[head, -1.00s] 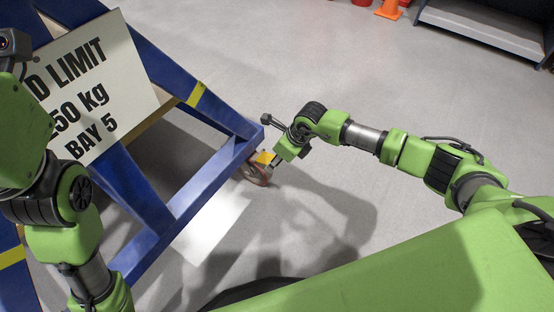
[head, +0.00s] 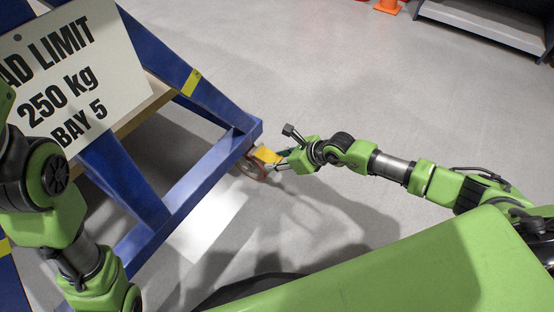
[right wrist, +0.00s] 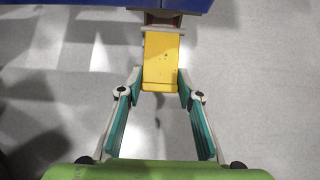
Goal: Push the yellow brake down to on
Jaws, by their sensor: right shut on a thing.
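The yellow brake (head: 266,155) is a small flat pedal at the caster wheel (head: 250,167) under the near corner of the blue frame. In the right wrist view the brake (right wrist: 161,50) points straight toward me from beneath a blue beam. My right gripper (head: 281,161) is shut on the brake, with one fingertip on each side of its outer end; the right wrist view shows the gripper (right wrist: 162,88) too. Whether the brake is tilted down is hard to tell from above. My left arm shows at the left, but its gripper is out of view.
The blue frame (head: 190,193) carries a white load limit sign (head: 75,85) and yellow tape bands. Grey floor (head: 330,80) is open beyond and right of the brake. An orange cone (head: 388,6) and a low shelf (head: 485,28) stand far back.

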